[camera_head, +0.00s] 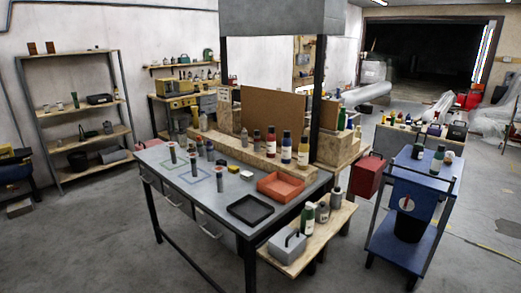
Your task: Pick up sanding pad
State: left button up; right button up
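A grey workbench (212,210) stands in the middle of the view. Small block-like items lie on its top: a yellowish one (233,168) and a whitish one (247,175). Either could be the sanding pad, but they are too small to tell. Neither of my grippers is in view, and nothing is seen being held.
On the bench are an orange tray (281,186), a black tray (250,209) and upright cylinders. Bottles line a wooden ledge (262,158). A blue cart (409,227) stands right, a shelf rack (78,115) left.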

aim_at(220, 162)
jog(key=i+j+z, duration=0.4)
jog(key=j, duration=0.35)
jog(key=i+j+z, duration=0.25)
jog(key=i+j, duration=0.15)
jog(key=j, duration=0.25)
jog(key=i+j, duration=0.2)
jog(key=j, duration=0.2)
jog(key=i+j+z, duration=0.1)
jog(key=j, duration=0.25)
jog(key=i+j, duration=0.25)
jog(key=j, duration=0.15)
jog(key=i+j, duration=0.15)
jog(key=j, duration=0.25)
jog(key=i+j, duration=0.15)
jog(key=j, duration=0.25)
jog(key=i+j+z, duration=0.1)
jog(key=j, duration=0.3)
jog(key=i+j, duration=0.2)
jog(key=j, duration=0.2)
